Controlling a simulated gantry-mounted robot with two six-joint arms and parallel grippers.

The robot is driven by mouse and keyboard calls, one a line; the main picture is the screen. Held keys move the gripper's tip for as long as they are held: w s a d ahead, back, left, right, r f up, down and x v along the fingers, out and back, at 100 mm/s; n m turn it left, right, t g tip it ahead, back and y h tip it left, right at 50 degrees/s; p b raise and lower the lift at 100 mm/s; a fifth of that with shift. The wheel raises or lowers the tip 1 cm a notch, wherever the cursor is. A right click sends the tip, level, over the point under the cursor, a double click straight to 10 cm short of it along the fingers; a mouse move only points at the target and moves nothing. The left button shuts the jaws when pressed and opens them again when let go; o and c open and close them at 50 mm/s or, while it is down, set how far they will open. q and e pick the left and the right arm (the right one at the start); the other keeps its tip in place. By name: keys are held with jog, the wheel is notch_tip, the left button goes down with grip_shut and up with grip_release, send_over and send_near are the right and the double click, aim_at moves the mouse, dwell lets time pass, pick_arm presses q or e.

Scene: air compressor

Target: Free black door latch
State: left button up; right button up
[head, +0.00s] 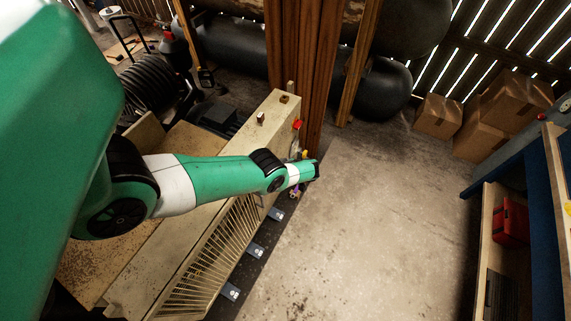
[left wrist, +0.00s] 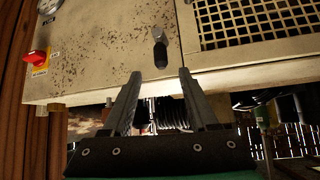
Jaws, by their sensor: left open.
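The black door latch (left wrist: 160,52) is a small dark upright handle on the beige, rust-speckled compressor panel (left wrist: 110,50) in the left wrist view. My left gripper (left wrist: 156,80) is open, its two fingers pointing at the panel from below. The latch shows just above and between the fingertips, and nothing is held. I cannot tell how far the fingertips are from the latch. In the head view my left arm reaches across the compressor (head: 190,240), and the arm's end (head: 308,171) is by the compressor's far right corner. The latch is hidden there. My right gripper is not in view.
A red switch (left wrist: 36,58) and a gauge (left wrist: 47,6) are on the panel left of the latch, and a mesh grille (left wrist: 250,20) is to its right. Wooden posts (head: 302,70) stand beside the compressor. Concrete floor (head: 370,220) is clear; a bench with a red box (head: 510,221) stands right.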

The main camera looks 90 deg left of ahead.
pick_arm(q)
jog(key=p+v, duration=0.1)
jog(key=v, duration=0.4)
jog(key=shift+p, duration=0.3)
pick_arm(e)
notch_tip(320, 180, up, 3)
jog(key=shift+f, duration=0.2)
